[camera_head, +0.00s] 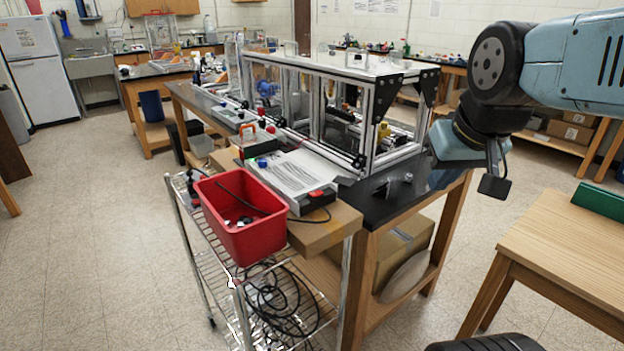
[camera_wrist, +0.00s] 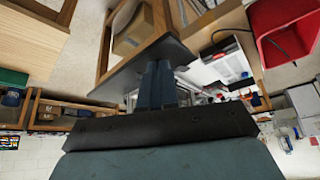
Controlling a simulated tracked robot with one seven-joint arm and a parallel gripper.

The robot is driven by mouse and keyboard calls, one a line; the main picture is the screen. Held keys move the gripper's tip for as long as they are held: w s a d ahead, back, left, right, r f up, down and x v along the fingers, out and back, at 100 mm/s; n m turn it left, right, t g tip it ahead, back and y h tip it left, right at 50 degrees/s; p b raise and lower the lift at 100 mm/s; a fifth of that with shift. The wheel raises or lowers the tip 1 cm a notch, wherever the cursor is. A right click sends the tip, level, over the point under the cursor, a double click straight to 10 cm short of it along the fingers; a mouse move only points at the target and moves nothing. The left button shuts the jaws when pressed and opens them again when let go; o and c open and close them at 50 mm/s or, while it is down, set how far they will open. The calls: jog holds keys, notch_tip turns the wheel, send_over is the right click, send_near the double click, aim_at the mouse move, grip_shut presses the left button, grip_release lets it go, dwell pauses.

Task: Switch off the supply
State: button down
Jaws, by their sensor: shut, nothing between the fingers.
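A flat grey-white box (camera_head: 289,178), which may be the supply, lies on the near end of the bench beside the red bin. It has a printed top and a red part (camera_head: 316,195) at its front edge. A smaller unit with an orange handle (camera_head: 257,134) and blue and red knobs stands just behind it. I cannot tell which part is the supply's switch. In the wrist view, the pale box (camera_wrist: 222,66) shows upside down beyond the fingers. My gripper (camera_wrist: 161,68) is shut and empty, apart from the box. In the head view, my arm hangs right of the bench.
A red bin (camera_head: 240,212) with small parts sits on a wire cart (camera_head: 190,230) at the bench's near end. A metal extrusion frame (camera_head: 372,125) stands on the black benchtop. A wooden table (camera_head: 570,240) is at the right. Floor on the left is clear.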

jog(key=w+a+r+n+g+y, duration=0.1)
jog(key=w+a+n, duration=0.15)
jog(key=w, duration=0.35)
jog(key=w+a+n+g+y, duration=0.1)
jog(key=w+a, duration=0.3)
jog(key=w, duration=0.2)
jog(key=n+g, duration=0.1)
jog(key=n, duration=0.2)
send_over(312, 193)
jog(key=s+d, duration=0.2)
jog(key=d, duration=0.2)
jog(key=f, duration=0.3)
jog(key=shift+w+y, duration=0.2)
jog(key=shift+y, duration=0.2)
jog(key=x, duration=0.4)
jog(key=s+x, duration=0.1)
jog(key=x, duration=0.7)
jog(key=shift+s+f, duration=0.25)
jog(key=shift+f, duration=0.2)
jog(key=shift+a+f, duration=0.2)
jog(key=shift+f, duration=0.4)
jog(key=shift+d, duration=0.15)
